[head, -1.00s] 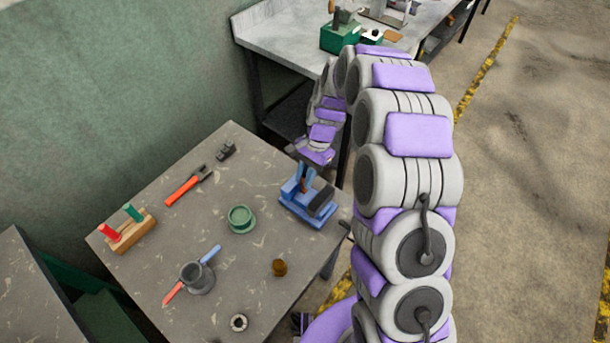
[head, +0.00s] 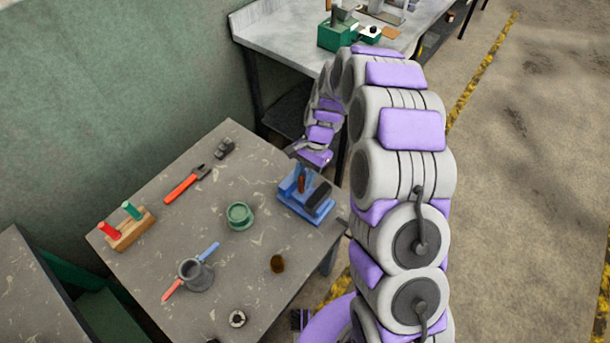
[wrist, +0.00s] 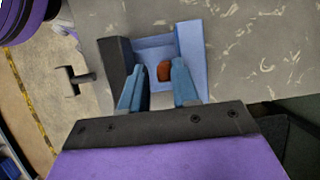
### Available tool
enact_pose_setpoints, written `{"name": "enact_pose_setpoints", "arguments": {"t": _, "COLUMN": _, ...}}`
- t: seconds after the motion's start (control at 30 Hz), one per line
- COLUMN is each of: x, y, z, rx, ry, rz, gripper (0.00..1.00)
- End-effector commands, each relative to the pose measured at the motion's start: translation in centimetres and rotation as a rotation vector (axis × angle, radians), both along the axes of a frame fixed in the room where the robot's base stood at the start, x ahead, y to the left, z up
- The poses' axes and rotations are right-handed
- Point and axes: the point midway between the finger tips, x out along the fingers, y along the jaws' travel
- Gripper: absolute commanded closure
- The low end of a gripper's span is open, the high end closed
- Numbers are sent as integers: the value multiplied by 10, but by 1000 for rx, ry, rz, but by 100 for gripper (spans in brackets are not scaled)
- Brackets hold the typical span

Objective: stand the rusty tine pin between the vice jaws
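The blue vice (head: 303,211) with its dark jaw stands near the right corner of the grey table. The rusty tine pin (head: 301,185) stands about upright between the jaws. In the wrist view the pin's reddish-brown end (wrist: 164,71) shows against the blue of the vice (wrist: 192,45). My gripper (wrist: 157,66) is open, with its two blue-grey fingers spread on either side of the pin and a visible gap at each side. In the head view my gripper is just above and behind the vice, and its fingertips are hard to make out.
On the table (head: 225,300) are a green round dish (head: 239,216), a grey pot (head: 195,277), red-handled pliers (head: 185,186), a wooden block with red and green handles (head: 130,230), a brown cup (head: 277,264) and a metal ring (head: 237,318). A workbench (head: 270,35) stands behind.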

Motion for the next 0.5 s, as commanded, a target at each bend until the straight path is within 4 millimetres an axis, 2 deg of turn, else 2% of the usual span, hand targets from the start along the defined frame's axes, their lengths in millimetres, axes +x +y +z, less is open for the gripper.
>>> {"name": "enact_pose_setpoints", "arguments": {"t": 0.03, "x": 5, "y": 1, "z": 2, "rx": 3, "ry": -14, "rz": -5, "gripper": 57}}
{"name": "enact_pose_setpoints", "arguments": {"t": 0.37, "x": 6, "y": 2, "z": 3, "rx": 5, "ry": -18, "rz": -6, "gripper": 57}}
{"name": "enact_pose_setpoints", "arguments": {"t": 0.5, "x": 7, "y": 2, "z": 9, "rx": 6, "ry": -23, "rz": -7, "gripper": 57}}
